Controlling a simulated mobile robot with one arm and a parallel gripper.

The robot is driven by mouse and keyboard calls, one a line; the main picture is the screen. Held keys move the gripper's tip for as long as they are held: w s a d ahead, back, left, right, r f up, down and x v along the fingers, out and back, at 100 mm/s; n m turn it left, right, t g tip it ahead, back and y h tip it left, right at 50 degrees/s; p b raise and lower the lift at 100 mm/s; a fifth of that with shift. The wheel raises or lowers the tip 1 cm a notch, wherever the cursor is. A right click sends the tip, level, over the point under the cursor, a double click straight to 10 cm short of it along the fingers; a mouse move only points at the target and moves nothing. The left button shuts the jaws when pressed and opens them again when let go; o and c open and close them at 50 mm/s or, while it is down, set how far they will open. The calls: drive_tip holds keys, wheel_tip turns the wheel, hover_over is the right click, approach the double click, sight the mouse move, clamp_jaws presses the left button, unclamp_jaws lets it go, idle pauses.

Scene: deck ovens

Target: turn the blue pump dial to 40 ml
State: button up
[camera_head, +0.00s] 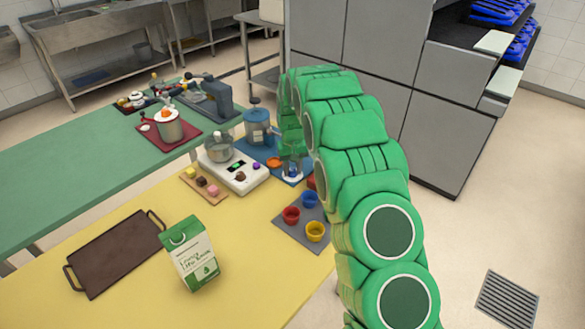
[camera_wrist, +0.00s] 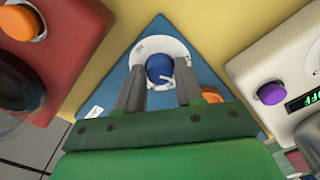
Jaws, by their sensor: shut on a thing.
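The blue pump dial (camera_wrist: 160,68) is a round blue knob on a white disc (camera_wrist: 178,47) with a pale pointer beside it, in the wrist view. The disc is on a blue base (camera_wrist: 112,72). My gripper (camera_wrist: 158,82) has one grey finger on each side of the knob and is shut on it. Any scale marks are too small to read, so I cannot tell the setting. In the head view, the white and blue dial (camera_head: 292,171) shows below the end of my green arm, partly hidden by it.
An orange knob (camera_wrist: 211,95) is close to my right finger. A white scale (camera_head: 240,178) with a purple knob (camera_wrist: 271,93) stands to the right in the wrist view. A red device (camera_wrist: 72,40) is at left. Cups on a grey mat (camera_head: 288,236) stand near the arm.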

sight(292, 170)
drive_tip(key=m, duration=0.4)
drive_tip(key=shift+m, duration=2.3)
drive_tip(key=o, duration=1)
wheel_tip(292, 170, up, 7)
drive_tip(key=shift+w+f, duration=0.1)
drive_tip(key=shift+f, duration=0.05)
drive_tip(key=shift+r, duration=0.6)
